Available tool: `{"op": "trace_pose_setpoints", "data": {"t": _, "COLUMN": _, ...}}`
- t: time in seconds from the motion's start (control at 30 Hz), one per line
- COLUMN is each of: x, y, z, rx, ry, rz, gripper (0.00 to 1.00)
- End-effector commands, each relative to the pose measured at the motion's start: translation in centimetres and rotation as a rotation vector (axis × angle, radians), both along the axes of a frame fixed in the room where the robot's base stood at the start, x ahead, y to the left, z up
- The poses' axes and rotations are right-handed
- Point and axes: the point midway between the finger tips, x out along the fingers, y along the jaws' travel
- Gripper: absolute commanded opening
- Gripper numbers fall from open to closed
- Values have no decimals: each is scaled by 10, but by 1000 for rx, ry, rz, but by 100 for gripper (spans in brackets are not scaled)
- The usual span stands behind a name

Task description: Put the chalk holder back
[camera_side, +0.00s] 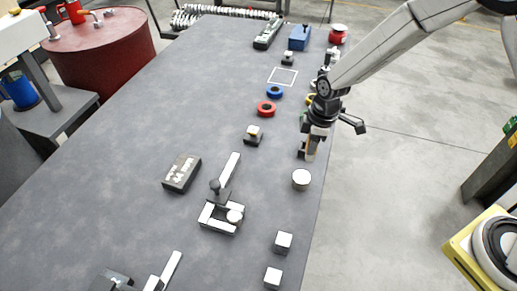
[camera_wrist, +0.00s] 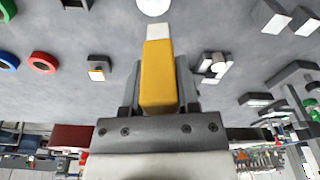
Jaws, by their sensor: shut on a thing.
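The chalk holder (camera_wrist: 158,75) is a yellow block with a white tip (camera_wrist: 158,31), seen in the wrist view. My gripper (camera_wrist: 158,90) is shut on it, one dark finger on each side, and the white tip points away from the gripper. In the side view my gripper (camera_side: 308,150) is at the right edge of the grey table, and a small orange-yellow part of the holder (camera_side: 311,146) shows between the fingers. Its lower end is partly hidden there, so I cannot tell whether it touches the table.
A round white-topped piece (camera_side: 301,179) stands just in front of my gripper. A small black block with a pale top (camera_side: 253,136) is to its left, with red (camera_side: 267,108) and blue (camera_side: 274,92) rings behind. A black-and-white fixture (camera_side: 221,216) and a dark eraser-like block (camera_side: 182,173) lie further left.

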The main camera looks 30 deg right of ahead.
Motion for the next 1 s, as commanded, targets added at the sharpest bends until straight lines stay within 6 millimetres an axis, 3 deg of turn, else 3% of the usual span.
{"op": "trace_pose_setpoints", "data": {"t": 0.03, "x": -3, "y": -17, "z": 2, "rx": 0, "ry": 0, "rz": -43, "gripper": 0}}
{"op": "trace_pose_setpoints", "data": {"t": 0.2, "x": -13, "y": -59, "z": 4, "rx": -1, "ry": 1, "rz": -157, "gripper": 0}}
{"op": "trace_pose_setpoints", "data": {"t": 0.4, "x": -23, "y": -85, "z": 5, "rx": -1, "ry": -1, "rz": -233, "gripper": 0}}
{"op": "trace_pose_setpoints", "data": {"t": 0.77, "x": -23, "y": -91, "z": 4, "rx": -1, "ry": 0, "rz": -250, "gripper": 0}}
{"op": "trace_pose_setpoints", "data": {"t": 1.0, "x": -4, "y": -90, "z": -5, "rx": -2, "ry": 1, "rz": -248, "gripper": 0}}
